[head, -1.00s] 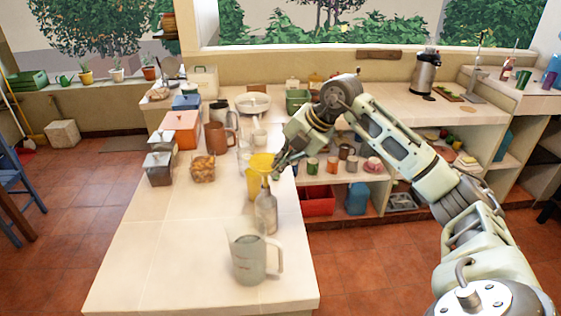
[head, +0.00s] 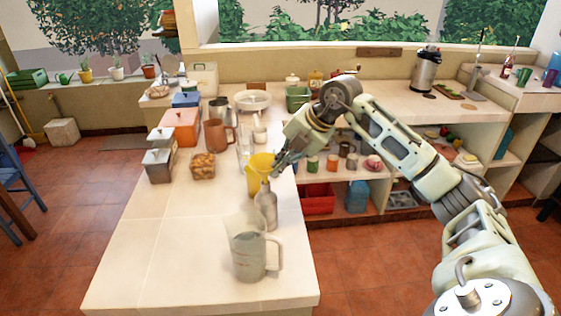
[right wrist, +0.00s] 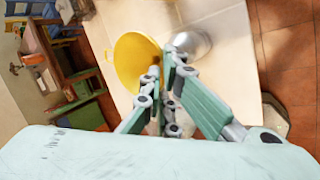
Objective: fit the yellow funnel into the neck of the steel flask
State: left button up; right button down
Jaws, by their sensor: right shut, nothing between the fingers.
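The yellow funnel (head: 261,161) shows on the counter's right side in the head view, with its wide mouth up. The steel flask (head: 266,208) stands upright just in front of it. They overlap in the picture; I cannot tell whether the funnel's stem is in the neck. In the right wrist view the funnel (right wrist: 130,58) is a broad yellow disc, with the flask's rounded metal (right wrist: 191,44) at its right. My right gripper (head: 276,168) is beside the funnel's right side, shut and empty; its fingers (right wrist: 168,85) overlap the funnel's edge there. My left gripper is not in view.
A clear jug (head: 250,252) stands in front of the flask near the counter's right edge. A brown mug (head: 215,138), a basket (head: 203,167) and several canisters (head: 159,164) stand further back. The front left of the counter (head: 165,255) is clear.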

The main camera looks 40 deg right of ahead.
jog(key=shift+f+b, duration=0.75)
jog(key=shift+f, duration=0.45)
dwell(0.5)
jog(key=c, duration=2.5)
grip_release()
jog(key=o, duration=0.6)
jog(key=shift+o, duration=0.2)
jog(key=shift+r, duration=0.1)
jog(key=v, duration=1.2)
